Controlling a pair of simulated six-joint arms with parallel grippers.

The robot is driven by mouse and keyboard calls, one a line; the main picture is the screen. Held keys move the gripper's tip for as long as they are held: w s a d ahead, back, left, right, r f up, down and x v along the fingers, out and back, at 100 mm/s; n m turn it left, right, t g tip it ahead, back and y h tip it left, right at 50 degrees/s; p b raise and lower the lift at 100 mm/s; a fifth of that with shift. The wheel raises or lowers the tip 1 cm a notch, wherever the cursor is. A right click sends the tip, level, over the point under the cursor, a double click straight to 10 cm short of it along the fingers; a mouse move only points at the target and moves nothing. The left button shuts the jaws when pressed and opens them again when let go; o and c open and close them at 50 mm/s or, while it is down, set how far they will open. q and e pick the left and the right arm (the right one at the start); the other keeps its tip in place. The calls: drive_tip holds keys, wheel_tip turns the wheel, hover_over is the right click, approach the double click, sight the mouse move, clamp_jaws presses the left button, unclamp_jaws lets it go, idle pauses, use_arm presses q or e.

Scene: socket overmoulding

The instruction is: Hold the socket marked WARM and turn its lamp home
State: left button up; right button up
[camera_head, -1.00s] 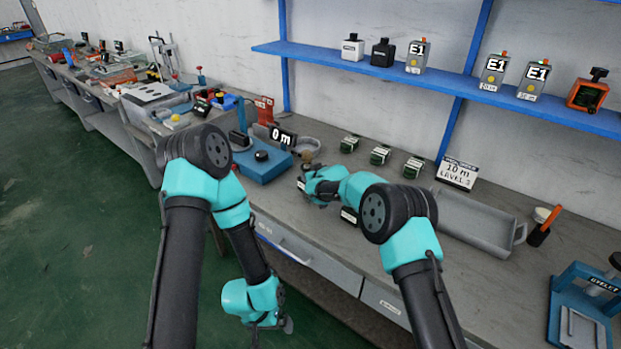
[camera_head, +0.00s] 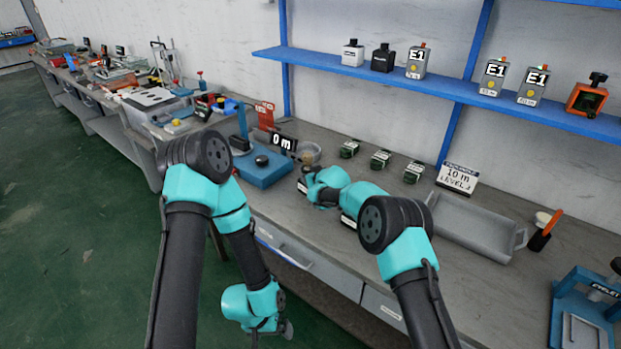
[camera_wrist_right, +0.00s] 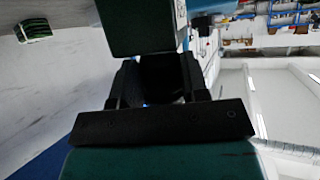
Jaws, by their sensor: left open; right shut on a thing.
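Three small dark green blocks with pale labels, (camera_head: 349,149), (camera_head: 380,160) and (camera_head: 413,172), stand in a row on the bench. They look like sockets, but I cannot read WARM on any of them. My right gripper (camera_head: 304,187) is low over the bench in front of the row, shut on a dark green block (camera_wrist_right: 140,27), which shows beyond the black fingers in the right wrist view. One labelled green block also shows in that view (camera_wrist_right: 35,26). No lamp can be made out for certain. My left gripper (camera_head: 286,328) hangs open and empty beyond the bench's front edge.
A grey tray (camera_head: 470,235) lies right. A blue shelf (camera_head: 440,84) with boxes runs above the bench.

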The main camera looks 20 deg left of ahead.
sight(302, 190)
drive_tip(key=shift+f, duration=1.6)
drive_tip(key=shift+f, duration=0.2)
idle(0.5)
